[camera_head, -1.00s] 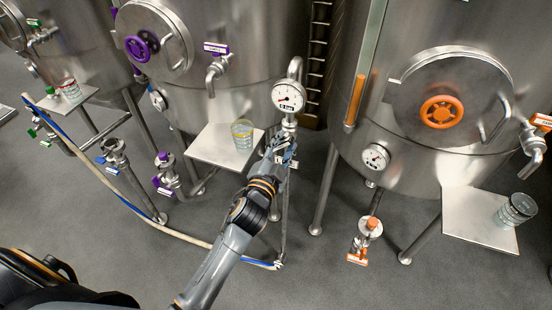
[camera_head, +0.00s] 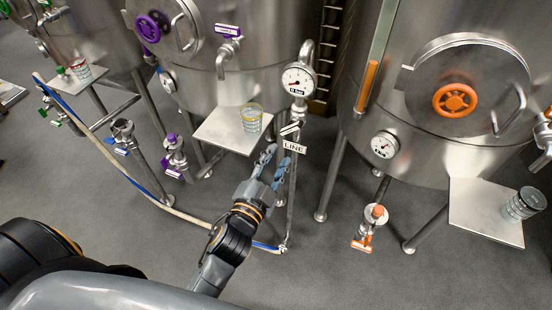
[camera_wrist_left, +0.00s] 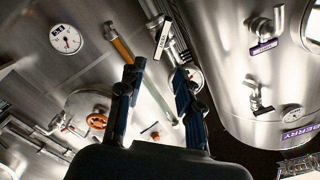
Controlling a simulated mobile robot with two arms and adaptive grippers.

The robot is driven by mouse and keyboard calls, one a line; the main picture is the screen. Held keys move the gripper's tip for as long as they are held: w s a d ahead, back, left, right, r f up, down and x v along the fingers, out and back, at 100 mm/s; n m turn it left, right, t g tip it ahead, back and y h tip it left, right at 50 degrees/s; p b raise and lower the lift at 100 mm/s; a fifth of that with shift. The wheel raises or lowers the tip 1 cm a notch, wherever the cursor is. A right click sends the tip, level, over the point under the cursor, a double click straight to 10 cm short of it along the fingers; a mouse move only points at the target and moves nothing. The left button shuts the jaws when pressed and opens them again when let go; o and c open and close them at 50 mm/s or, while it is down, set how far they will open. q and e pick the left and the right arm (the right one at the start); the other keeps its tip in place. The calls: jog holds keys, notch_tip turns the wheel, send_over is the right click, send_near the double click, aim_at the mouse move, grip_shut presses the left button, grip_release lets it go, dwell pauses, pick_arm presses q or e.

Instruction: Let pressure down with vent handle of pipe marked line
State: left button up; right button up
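The pipe marked LINE (camera_head: 293,147) stands between two steel tanks, with a round pressure gauge (camera_head: 298,80) on top. The gauge's needle is too small to read surely. A small vent handle (camera_head: 290,128) sits on the pipe just above the white LINE sign and lies at a slant. My left gripper (camera_head: 272,163) is just left of and below the sign, apart from the handle. In the left wrist view its two fingers (camera_wrist_left: 160,90) are spread with nothing between them, and the white sign (camera_wrist_left: 163,38) shows beyond the fingertips. My right gripper is not in view.
A small steel shelf (camera_head: 222,133) with a glass (camera_head: 251,117) is close left of the pipe. A hose (camera_head: 150,195) runs to the pipe's foot. An orange valve (camera_head: 370,226) and another shelf (camera_head: 470,218) are to the right. Open floor lies in front.

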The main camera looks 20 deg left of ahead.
aim_at(289, 131)
pick_arm(q)
jog(key=w, duration=0.3)
jog(key=w+b, duration=0.1)
jog(key=w, duration=0.3)
jog(key=w+b, duration=0.1)
jog(key=w, duration=0.3)
jog(key=shift+w+a+f, duration=0.15)
jog(key=shift+a+f, duration=0.15)
jog(key=shift+f, duration=0.1)
jog(key=shift+w+f, duration=0.1)
jog(key=shift+w, duration=0.35)
grip_shut()
